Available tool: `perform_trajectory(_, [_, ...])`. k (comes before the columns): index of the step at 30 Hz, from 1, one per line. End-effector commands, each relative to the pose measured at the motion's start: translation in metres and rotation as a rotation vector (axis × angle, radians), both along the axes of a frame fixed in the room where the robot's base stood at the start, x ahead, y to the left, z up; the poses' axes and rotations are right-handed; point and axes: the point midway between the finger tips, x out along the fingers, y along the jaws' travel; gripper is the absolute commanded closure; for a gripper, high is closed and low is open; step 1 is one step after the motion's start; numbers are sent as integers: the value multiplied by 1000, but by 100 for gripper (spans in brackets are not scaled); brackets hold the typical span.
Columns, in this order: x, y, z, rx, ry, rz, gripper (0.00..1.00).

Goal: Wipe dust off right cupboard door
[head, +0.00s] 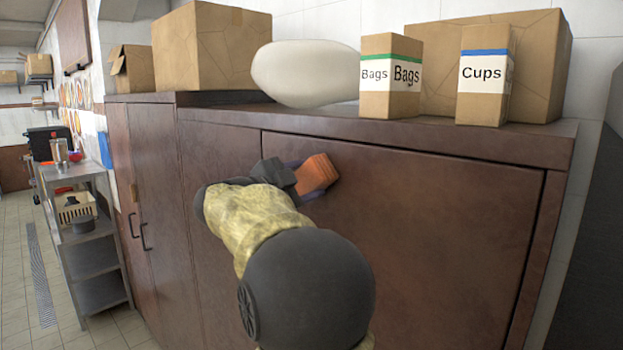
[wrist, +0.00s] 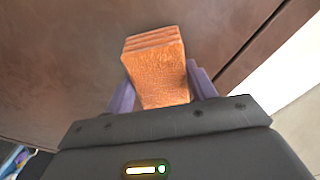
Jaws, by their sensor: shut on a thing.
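My gripper (head: 296,174) is shut on an orange sponge-like block (head: 317,174) at the upper left part of the right cupboard door (head: 430,230). The door is a wide brown panel that looks closed. In the wrist view the orange block (wrist: 157,72) sits between two purple fingers, with its far end at or very near the brown door surface (wrist: 60,60). I cannot tell for sure whether it touches. My arm hides the lower left part of the door in the head view. Faint mottled marks show on the door; I cannot tell which are dust.
On the cupboard top stand cardboard boxes (head: 212,48), a pale rounded object (head: 305,72), a "Bags" box (head: 390,78) and a "Cups" box (head: 485,78). A metal shelf cart (head: 88,240) stands at the left. The tiled floor (head: 28,280) there has free room.

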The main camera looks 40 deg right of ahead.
Motion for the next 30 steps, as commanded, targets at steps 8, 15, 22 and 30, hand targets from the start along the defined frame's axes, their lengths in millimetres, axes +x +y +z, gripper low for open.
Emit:
perform_trajectory(8, [2,-1,0,-1,0,-1,69])
perform_trajectory(15, [1,10,0,-1,-1,1,69])
perform_trajectory(22, [0,29,-1,-2,0,3,69])
perform_trajectory(30, [-2,51,-1,-1,-1,1,69])
